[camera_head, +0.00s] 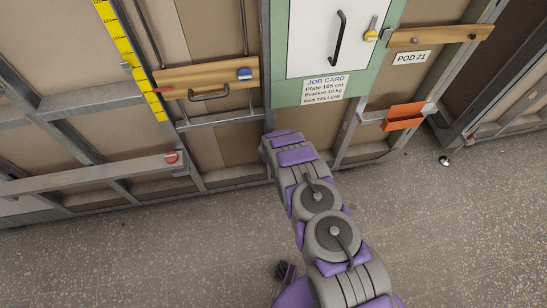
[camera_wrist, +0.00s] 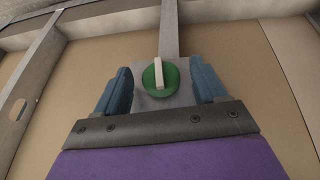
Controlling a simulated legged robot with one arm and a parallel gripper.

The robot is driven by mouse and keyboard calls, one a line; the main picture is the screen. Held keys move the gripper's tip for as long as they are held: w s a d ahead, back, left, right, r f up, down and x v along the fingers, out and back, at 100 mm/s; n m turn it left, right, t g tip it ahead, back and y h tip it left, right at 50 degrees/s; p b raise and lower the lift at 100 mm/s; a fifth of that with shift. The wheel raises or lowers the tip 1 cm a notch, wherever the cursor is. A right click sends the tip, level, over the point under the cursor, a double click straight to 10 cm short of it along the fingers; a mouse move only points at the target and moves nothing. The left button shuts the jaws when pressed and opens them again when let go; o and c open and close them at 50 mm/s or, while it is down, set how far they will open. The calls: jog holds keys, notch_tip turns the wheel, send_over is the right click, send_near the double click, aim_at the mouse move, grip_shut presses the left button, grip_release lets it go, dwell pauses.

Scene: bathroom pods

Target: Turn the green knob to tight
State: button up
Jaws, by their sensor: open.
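The green knob (camera_wrist: 168,76) shows in the wrist view as a round green disc with a pale raised bar across its middle. The bar stands nearly upright in the picture, leaning slightly. The knob sits on a grey metal plate (camera_wrist: 182,98) at the foot of a metal strut. My gripper (camera_wrist: 161,86) is open, with one blue finger to the left of the knob and one to the right. Gaps show between both fingers and the knob. In the head view my arm reaches to the wall and hides the knob.
A wooden board with a dark handle (camera_head: 209,95) and a blue fitting (camera_head: 244,74) is on the wall. A red knob (camera_head: 171,158) is at lower left. A job card (camera_head: 323,88) and an orange tray (camera_head: 404,117) are at right.

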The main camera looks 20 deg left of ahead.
jog(key=c, duration=1.1)
jog(key=shift+o, duration=0.2)
jog(key=shift+w+d, duration=0.15)
jog(key=shift+d, duration=0.1)
jog(key=shift+a+g+y+p, duration=0.1)
jog(key=shift+g+y+p, duration=0.3)
jog(key=shift+y+p, duration=0.15)
jog(key=o, duration=1.1)
jog(key=shift+c, duration=0.2)
jog(key=shift+r, duration=0.1)
jog(key=p+v, duration=0.5)
jog(key=v, duration=1.2)
